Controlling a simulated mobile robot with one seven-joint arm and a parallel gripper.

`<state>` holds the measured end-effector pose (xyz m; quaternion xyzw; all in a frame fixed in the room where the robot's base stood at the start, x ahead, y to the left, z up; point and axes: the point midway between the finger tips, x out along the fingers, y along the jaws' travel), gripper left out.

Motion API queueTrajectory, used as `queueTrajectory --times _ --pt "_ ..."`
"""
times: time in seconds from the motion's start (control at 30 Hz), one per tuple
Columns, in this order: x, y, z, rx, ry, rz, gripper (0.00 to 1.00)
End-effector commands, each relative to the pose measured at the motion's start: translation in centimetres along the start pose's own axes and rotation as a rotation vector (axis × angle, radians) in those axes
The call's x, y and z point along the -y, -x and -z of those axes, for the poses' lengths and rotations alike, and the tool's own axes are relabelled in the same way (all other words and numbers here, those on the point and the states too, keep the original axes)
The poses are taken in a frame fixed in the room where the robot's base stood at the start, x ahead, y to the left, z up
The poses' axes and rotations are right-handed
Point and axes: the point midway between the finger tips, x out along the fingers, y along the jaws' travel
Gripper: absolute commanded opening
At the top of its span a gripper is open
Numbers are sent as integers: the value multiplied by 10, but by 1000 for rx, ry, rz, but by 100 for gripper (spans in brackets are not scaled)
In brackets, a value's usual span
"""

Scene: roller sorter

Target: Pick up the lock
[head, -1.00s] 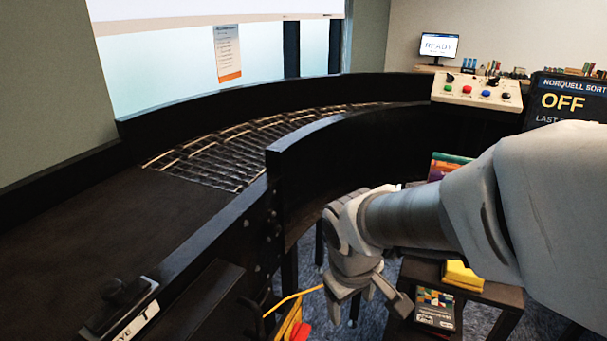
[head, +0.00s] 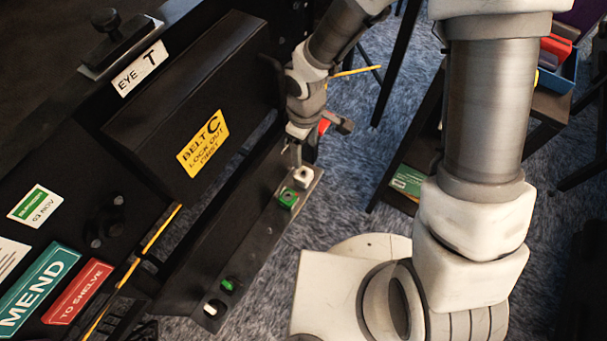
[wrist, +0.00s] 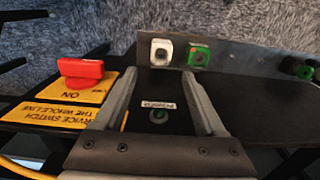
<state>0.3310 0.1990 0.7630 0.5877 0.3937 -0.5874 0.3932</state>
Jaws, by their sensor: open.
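No thing here is plainly marked as the lock. The likeliest candidates are a small white block (head: 302,177) and a green block (head: 287,198), each with a dark round centre, side by side on a dark ledge with a metal edge. In the wrist view the white block (wrist: 161,52) lies just beyond and between my fingertips, and the green block (wrist: 199,55) is just right of it. My gripper (wrist: 160,73) is open, with nothing between its fingers. In the head view my gripper (head: 297,152) is just above the white block, its fingers partly hidden.
A red switch handle (wrist: 80,70) on a yellow service switch plate (wrist: 60,112) is left of my fingers. A black housing with a yellow "Belt C lock out first" label (head: 203,143) stands beside the ledge. Another green piece (head: 228,285) sits farther down the ledge.

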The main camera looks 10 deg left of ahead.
Motion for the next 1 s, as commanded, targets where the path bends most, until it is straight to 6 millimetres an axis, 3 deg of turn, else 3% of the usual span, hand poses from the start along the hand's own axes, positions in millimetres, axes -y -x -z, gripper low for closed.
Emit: queueTrajectory --times 0.03,0.1,0.3,0.57,0.9,1.0 --pt "1 -18 -1 4 2 3 72" --pt "1 -33 -1 4 2 3 72" --pt "1 -68 -1 3 0 1 72" --pt "0 -82 -2 1 -1 0 72" --pt "4 -127 -7 3 -1 1 72" --pt "3 -131 -7 1 -1 0 72"
